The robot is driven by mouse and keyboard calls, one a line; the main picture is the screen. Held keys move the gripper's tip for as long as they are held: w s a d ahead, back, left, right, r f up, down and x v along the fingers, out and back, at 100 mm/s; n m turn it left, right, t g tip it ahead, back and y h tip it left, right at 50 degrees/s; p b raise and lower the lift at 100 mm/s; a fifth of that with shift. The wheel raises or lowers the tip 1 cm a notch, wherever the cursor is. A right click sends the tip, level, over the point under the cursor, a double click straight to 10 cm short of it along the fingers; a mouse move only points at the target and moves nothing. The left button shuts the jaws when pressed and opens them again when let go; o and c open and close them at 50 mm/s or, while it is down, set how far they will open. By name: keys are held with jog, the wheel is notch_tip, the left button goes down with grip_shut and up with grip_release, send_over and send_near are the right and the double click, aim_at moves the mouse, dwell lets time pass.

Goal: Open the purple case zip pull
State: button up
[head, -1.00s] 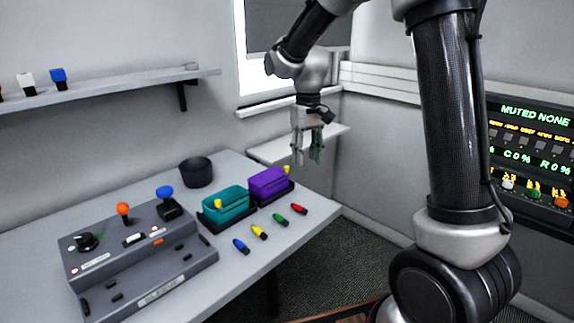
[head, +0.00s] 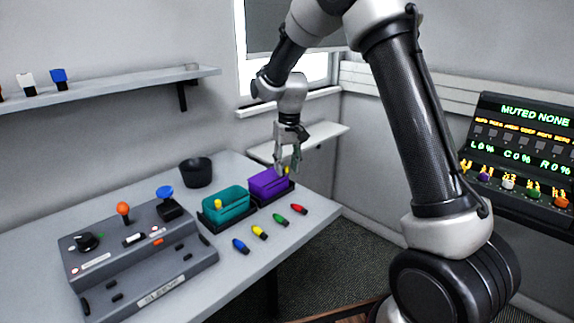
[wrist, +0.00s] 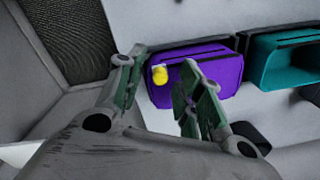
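The purple case (head: 266,184) sits in a dark tray near the table's far right edge. Its yellow zip pull (wrist: 160,75) shows at one end of the case in the wrist view, between my fingertips. My gripper (head: 288,168) is above the right end of the case, pointing down. In the wrist view my gripper (wrist: 163,75) is open, with one finger to the left of the pull and the other to its right over the purple top. I cannot tell whether either finger touches the pull or the case.
A teal case (head: 228,204) with its own yellow pull stands just left of the purple one. Several coloured plugs (head: 260,232) lie in front. A black cup (head: 196,172) and a grey control box (head: 140,262) are further left. A small shelf (head: 318,136) is behind.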

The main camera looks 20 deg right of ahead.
aim_at(266, 185)
jog(key=shift+c, duration=0.3)
grip_shut()
jog(key=s+a, duration=0.1)
jog(key=a, duration=0.1)
jog(key=s+a, duration=0.2)
jog(key=a, duration=0.1)
jog(key=s+a, duration=0.1)
jog(key=a, duration=0.1)
jog(key=shift+s+a, duration=0.2)
jog(key=shift+a, duration=0.05)
jog(key=shift+o, duration=0.3)
grip_release()
